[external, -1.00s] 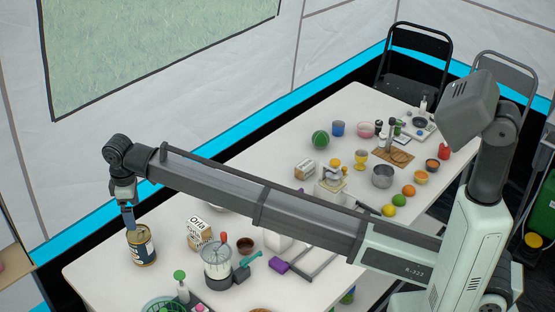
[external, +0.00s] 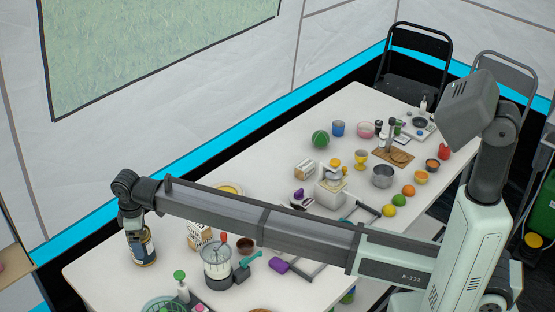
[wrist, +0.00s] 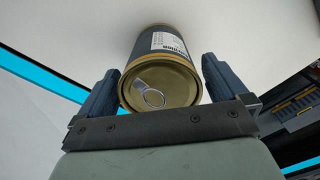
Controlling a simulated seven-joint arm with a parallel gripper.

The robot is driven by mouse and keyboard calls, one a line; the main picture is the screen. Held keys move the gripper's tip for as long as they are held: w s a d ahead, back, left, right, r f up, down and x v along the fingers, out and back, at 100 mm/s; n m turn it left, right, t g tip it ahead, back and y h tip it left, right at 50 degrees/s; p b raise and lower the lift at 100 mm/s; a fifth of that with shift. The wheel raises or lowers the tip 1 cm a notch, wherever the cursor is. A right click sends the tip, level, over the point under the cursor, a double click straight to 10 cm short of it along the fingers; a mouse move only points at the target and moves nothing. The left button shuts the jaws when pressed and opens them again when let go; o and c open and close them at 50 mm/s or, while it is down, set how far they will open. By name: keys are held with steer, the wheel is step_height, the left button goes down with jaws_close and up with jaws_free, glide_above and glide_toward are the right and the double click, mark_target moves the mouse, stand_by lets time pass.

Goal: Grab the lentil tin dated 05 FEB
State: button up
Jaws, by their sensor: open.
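A dark tin with a gold lid and ring pull (wrist: 160,86) stands between the two fingers of my gripper (wrist: 160,85) in the wrist view. A white printed label shows on its side, but its date is too small to read. In the external view the tin (external: 146,250) stands upright at the left end of the table, with my gripper (external: 135,232) down at its upper part. The fingers are open, one on each side of the tin, with a visible gap at the right finger.
A carton (external: 200,236), a clear blender jar (external: 217,262) and a green-topped bottle (external: 182,288) stand to the right of the tin on the white table (external: 105,268). The table edge is close on the left. Fruit and bowls stand farther back.

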steer(key=shift+c, duration=0.5)
steer(key=c, duration=1.2)
steer(key=shift+c, duration=0.2)
